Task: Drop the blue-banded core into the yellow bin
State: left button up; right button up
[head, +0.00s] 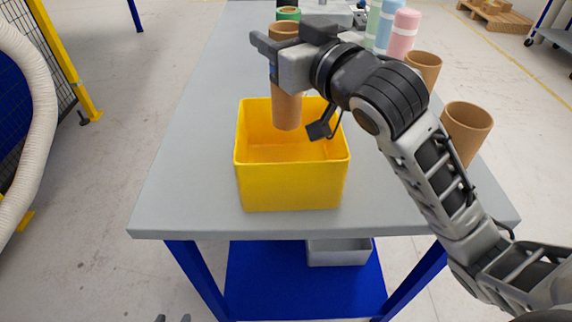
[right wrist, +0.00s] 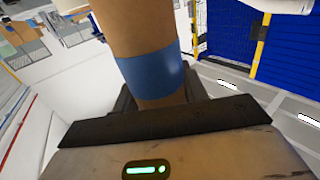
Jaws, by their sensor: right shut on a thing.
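The blue-banded core (head: 287,108) is a brown cardboard tube held upright. My right gripper (head: 284,62) is shut around it at the upper part. The blue band shows clearly in the right wrist view (right wrist: 158,76), just above the jaws; in the head view the gripper mostly hides it. The yellow bin (head: 292,187) stands on the table near its front edge. The core's lower end appears over the bin's opening; its exact height against the rim is hard to tell. My left gripper (head: 172,319) shows only as two separated fingertips at the bottom edge, with nothing between them.
A green-banded core (head: 288,14) stands at the back of the grey table (head: 190,150). Green, blue and pink rolls (head: 403,35) stand back right. Two open brown tubes (head: 424,65) (head: 468,125) stand along the right edge. The table left of the bin is clear.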

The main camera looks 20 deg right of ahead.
jog(key=shift+f+b, duration=0.3)
jog(key=shift+f, duration=0.25)
jog(key=o, duration=1.3)
pick_arm(q)
jog(key=shift+w, duration=0.15)
pick_arm(e)
jog(key=shift+s, duration=0.1)
